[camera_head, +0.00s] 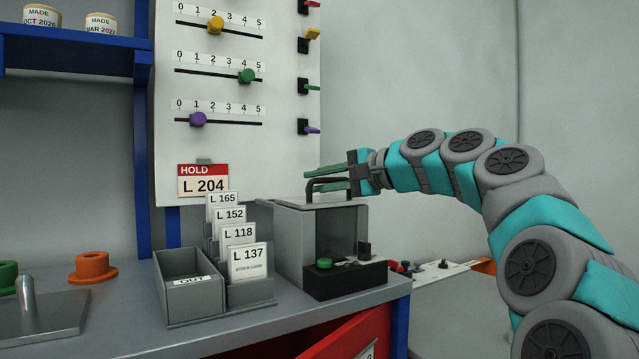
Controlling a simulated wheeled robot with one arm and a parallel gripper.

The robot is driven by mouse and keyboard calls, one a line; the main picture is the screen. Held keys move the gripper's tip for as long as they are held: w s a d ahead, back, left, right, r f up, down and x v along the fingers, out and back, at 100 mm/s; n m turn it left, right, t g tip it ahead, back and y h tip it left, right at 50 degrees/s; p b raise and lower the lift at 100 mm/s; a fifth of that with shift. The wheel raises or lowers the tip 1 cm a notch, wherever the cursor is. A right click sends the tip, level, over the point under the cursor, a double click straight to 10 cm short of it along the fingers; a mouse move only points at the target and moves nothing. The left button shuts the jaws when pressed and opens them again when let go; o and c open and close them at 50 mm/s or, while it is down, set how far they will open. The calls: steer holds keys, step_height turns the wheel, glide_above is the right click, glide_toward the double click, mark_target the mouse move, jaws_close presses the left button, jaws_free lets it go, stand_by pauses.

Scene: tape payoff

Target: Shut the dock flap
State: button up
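A grey dock box (290,240) stands on the bench at the right, with a dark see-through front. A black loop handle (311,187) rises from its top. I cannot tell for sure which panel is the flap or how far open it is. A black base with a green button (324,263) sits at its front. My gripper (310,181) reaches in from the right at the handle. Its two green fingers are apart, one above the other, with the handle's bar seemingly between them. I cannot tell whether they touch it.
A card rack (250,292) and the grey OUT tray (190,294) stand left of the box. A board with sliders (230,100) and a HOLD L 204 sign (203,184) is behind. A red drawer front (345,338) juts out below the bench. An orange flanged piece (92,267) sits at left.

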steer(key=shift+o, duration=0.2)
steer(key=shift+f, duration=0.15)
steer(key=shift+d, duration=0.25)
steer(key=v, duration=0.7)
steer(key=shift+s, duration=0.15)
